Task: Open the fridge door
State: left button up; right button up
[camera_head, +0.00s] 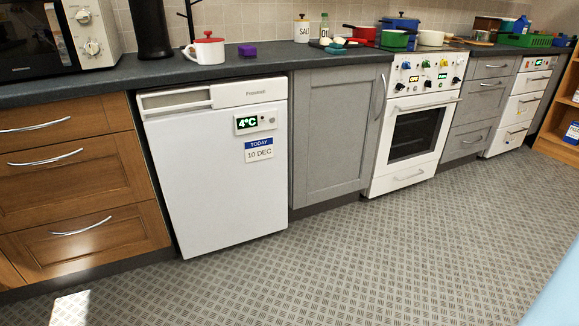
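The fridge (215,170) is a white under-counter unit left of the middle. Its door is shut. A grip strip (178,100) runs along the top left of its front. A green "4°C" display (247,122) and a date label reading "TODAY 10 DEC" (259,149) sit on the upper right of its front. Neither of my grippers shows in the head view.
Wooden drawers (75,190) stand left of the fridge, and a grey cabinet (335,135) and white oven (415,130) stand right. The dark worktop above holds a microwave (60,35), a red-lidded mug (207,50) and pots. The patterned floor (350,260) in front is clear.

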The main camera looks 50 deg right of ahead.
aim_at(222, 172)
jog(key=z, duration=1.15)
jog(key=i, duration=0.45)
jog(key=i+u, duration=0.7)
jog(key=i+l+u, duration=0.2)
jog(key=u, duration=0.15)
jog(key=i+u, duration=0.1)
jog(key=u, duration=0.2)
